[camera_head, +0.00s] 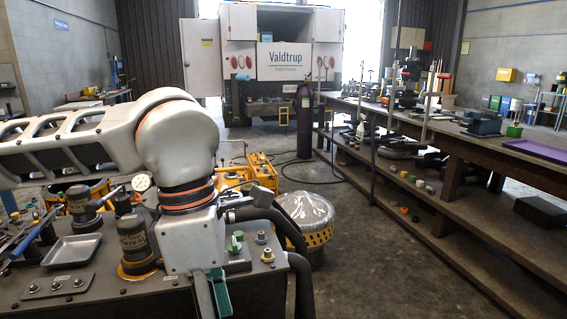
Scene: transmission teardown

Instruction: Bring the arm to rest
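My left arm reaches in from the left at shoulder height and bends down near the picture's middle left. Its wrist ends in a pale, box-shaped gripper body, and my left gripper (212,297) points down in front of the dark machine housing (130,298). A grey finger and a green strip show at the bottom edge. The lower part of the gripper is cut off or unclear, so I cannot tell whether it is open, shut or holding something. My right arm and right gripper are not in view.
A small grey metal tray (72,250) lies on the housing. Yellow equipment (262,172) and a plastic-covered round drum (305,212) stand behind it. A long workbench (460,150) with tools runs along the right. The concrete floor (370,265) between is clear.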

